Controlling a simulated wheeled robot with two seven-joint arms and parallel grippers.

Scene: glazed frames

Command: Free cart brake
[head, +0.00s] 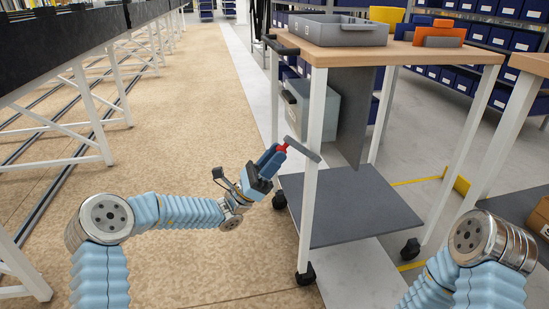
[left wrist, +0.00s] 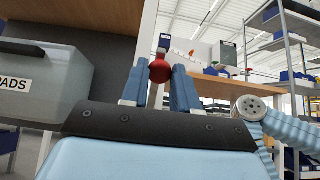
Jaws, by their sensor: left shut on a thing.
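The cart has a wooden top (head: 400,50), white legs, a dark grey lower shelf (head: 345,205) and black castors. A grey brake lever (head: 304,151) crosses its near leg at a slant, with a red knob (head: 282,148) at its upper left end. My left gripper (head: 275,154) is shut on the red knob. In the left wrist view the red knob (left wrist: 160,70) sits between the blue fingertips, with the lever mostly hidden. My right arm shows at the lower right of the head view, but its gripper is out of frame.
A grey tray (head: 338,30) and orange bin (head: 440,33) stand on the cart top. A grey box (left wrist: 40,80) labelled "PADS" hangs below it. Another table (head: 530,64) is close on the right. A white-framed rack stands left. The tan floor (head: 190,110) between is clear.

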